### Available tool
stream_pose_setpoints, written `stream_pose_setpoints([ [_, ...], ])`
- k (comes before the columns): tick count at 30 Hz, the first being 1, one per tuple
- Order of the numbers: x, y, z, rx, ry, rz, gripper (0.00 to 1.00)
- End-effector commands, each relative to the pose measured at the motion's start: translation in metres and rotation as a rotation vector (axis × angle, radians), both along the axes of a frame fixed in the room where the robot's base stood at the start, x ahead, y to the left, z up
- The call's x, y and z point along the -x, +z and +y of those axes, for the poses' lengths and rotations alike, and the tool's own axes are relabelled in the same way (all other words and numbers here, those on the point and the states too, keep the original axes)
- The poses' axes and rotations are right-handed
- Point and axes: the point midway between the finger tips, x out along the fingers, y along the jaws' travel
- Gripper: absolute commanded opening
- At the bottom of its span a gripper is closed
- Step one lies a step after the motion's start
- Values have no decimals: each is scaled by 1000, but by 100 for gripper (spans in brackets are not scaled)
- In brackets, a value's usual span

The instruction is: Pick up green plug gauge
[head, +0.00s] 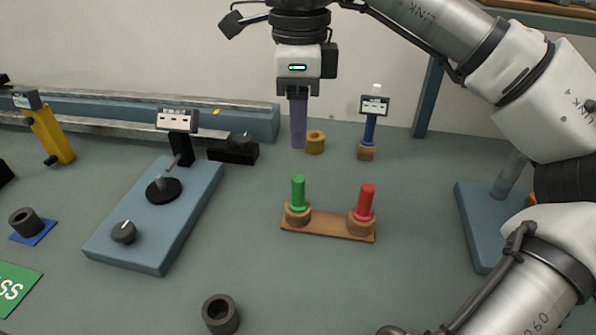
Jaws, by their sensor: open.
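The green plug gauge (298,191) stands upright in a round wooden socket at the left end of a small wooden stand (330,224). A red plug gauge (366,200) stands upright in the socket at the right end. My gripper (298,122) points down above and behind the stand in the picture, apart from the green gauge. A purple finger shows below its palm. The jaws are open, and I see nothing held between them. The gap between the fingers is hard to see from this side.
A brass-coloured ring (316,142) and a blue gauge with a display (369,128) stand behind the stand. A blue-grey plate (150,222) with a dial fixture lies to the left. A dark ring (220,313) sits in front. The bench around the stand is clear.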

Motion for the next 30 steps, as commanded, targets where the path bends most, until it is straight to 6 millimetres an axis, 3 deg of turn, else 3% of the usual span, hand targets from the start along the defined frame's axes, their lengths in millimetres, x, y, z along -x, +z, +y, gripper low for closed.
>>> stream_pose_setpoints([
  [5,0,-13,0,1,0,2,46],
  [15,1,-75,0,0,0,1,46],
  [23,2,-94,1,0,1,1,46],
  [30,5,-130,2,0,0,1,46],
])
